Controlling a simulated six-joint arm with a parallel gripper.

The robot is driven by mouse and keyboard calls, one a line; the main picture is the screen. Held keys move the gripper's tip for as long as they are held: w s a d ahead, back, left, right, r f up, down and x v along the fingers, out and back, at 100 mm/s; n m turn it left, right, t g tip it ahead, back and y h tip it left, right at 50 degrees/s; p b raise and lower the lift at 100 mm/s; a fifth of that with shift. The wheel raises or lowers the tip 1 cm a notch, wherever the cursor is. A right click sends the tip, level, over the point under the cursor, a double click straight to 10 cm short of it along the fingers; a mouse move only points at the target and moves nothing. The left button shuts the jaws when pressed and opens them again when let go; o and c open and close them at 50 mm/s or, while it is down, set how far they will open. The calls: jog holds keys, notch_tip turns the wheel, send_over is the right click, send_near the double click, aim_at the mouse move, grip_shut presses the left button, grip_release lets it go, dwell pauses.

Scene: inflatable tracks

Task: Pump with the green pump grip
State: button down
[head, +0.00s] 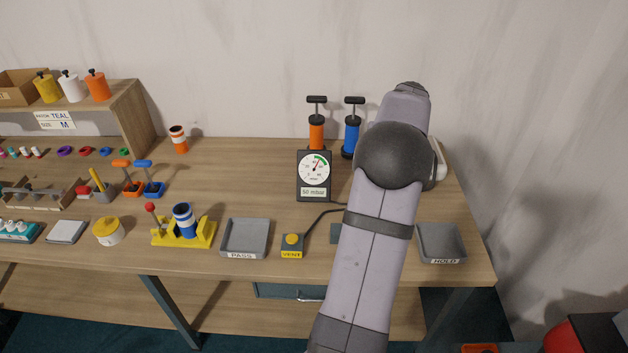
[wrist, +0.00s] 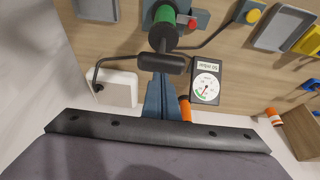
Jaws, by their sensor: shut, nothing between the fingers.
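In the wrist view the green pump (wrist: 165,28) stands at the top centre. Its black crossbar grip (wrist: 160,64) sits on a dark rod nearer to me. My gripper (wrist: 161,78) shows as blue-grey fingers, closed together with nothing between them. Its tips are at the grip, partly behind it in the picture; I cannot tell whether they touch it. In the head view my arm hides the green pump and my gripper. The pressure gauge (head: 314,175) has a dial and a display that seems to read 50 mbar; it also shows in the wrist view (wrist: 206,84).
An orange pump (head: 316,132) and a blue pump (head: 351,137) stand behind the gauge. The yellow VENT button (head: 292,240), PASS tray (head: 244,252) and HOLD tray (head: 441,257) lie toward the front. A white box (wrist: 115,89) is beside the fingers.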

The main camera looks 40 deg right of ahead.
jog(key=shift+r, duration=0.1)
jog(key=shift+r+p, duration=2.1)
jog(key=shift+r, duration=0.35)
